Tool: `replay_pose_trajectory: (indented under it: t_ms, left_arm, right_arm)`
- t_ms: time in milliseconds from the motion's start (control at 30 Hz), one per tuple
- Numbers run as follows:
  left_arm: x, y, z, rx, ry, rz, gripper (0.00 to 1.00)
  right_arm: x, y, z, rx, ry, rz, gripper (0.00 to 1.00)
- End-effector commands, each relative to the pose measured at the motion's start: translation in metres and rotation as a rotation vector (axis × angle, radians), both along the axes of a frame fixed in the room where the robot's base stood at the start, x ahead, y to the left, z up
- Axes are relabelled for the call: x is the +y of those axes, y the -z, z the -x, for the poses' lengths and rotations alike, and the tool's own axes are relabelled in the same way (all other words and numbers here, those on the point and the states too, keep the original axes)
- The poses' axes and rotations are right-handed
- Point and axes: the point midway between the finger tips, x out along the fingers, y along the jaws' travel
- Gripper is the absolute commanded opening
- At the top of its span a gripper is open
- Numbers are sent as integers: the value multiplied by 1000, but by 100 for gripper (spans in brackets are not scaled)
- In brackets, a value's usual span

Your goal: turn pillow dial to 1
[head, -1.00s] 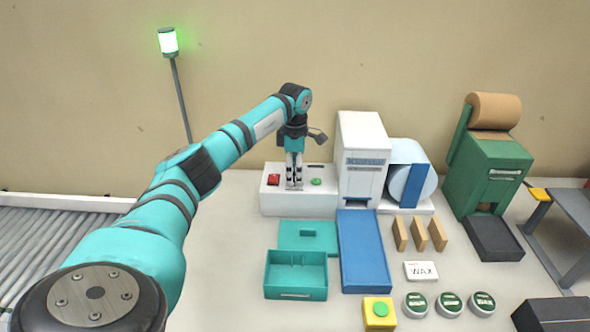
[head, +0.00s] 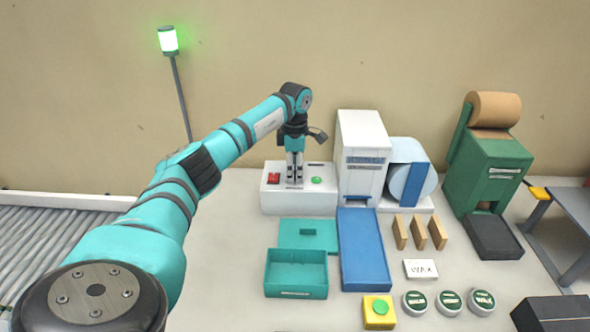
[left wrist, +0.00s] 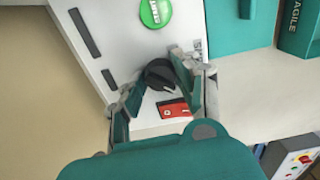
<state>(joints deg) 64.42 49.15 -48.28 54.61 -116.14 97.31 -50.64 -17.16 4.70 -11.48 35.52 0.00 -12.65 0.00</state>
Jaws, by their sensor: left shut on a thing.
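The pillow dial (left wrist: 160,75) is a round black knob on the white machine's top panel (head: 328,171). It shows in the left wrist view between my gripper's fingers, and in the head view my gripper hides it. My left gripper (head: 294,184) points down onto that panel between a red switch (head: 273,178) and a green button (head: 316,180). In the left wrist view my left gripper (left wrist: 158,86) is shut on the dial. The dial's scale marks are too small or hidden to read. My right gripper is in neither view.
A white dispenser (head: 362,150) with a blue tray (head: 363,245) stands right of the panel. A teal box (head: 296,290) and its lid (head: 308,228) lie in front. Wax tins (head: 448,302), a yellow button box (head: 379,325) and a green paper machine (head: 490,165) are further right.

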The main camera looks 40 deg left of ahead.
Motion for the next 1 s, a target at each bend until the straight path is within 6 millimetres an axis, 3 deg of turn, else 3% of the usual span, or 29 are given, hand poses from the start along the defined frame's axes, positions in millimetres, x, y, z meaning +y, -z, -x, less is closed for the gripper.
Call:
replay_pose_trajectory:
  t_ms: [367,1000]
  left_arm:
    - [0,-2,0,0,-233,1,0]
    - [0,-3,-1,-1,-842,1,0]
  right_arm:
    - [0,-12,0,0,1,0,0]
    - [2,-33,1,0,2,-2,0]
